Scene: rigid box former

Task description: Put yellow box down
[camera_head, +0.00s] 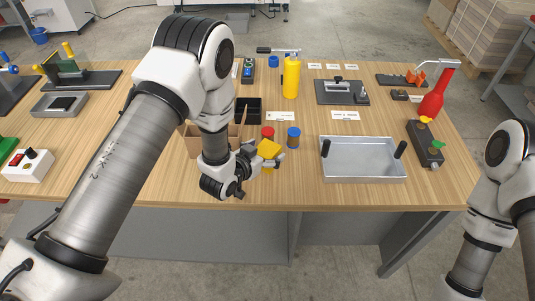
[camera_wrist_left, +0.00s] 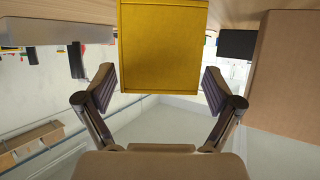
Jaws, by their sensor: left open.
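The yellow box (camera_head: 268,149) is near the table's front edge, just left of centre in the head view. In the left wrist view the yellow box (camera_wrist_left: 162,45) fills the top middle, its near end between the fingertips. My left gripper (camera_head: 260,159) is at the box, and its fingers are open on either side of it in the wrist view (camera_wrist_left: 160,88), with narrow gaps showing. The box's underside and its contact with the table are hidden. My right arm shows at the right edge; its gripper is out of frame.
A red-topped jar (camera_head: 267,132) and a blue-topped jar (camera_head: 293,138) stand just behind the box. An open cardboard box (camera_head: 196,146) is left, partly hidden by my arm. A metal tray (camera_head: 362,172) lies right. Bare table separates the tray and jars.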

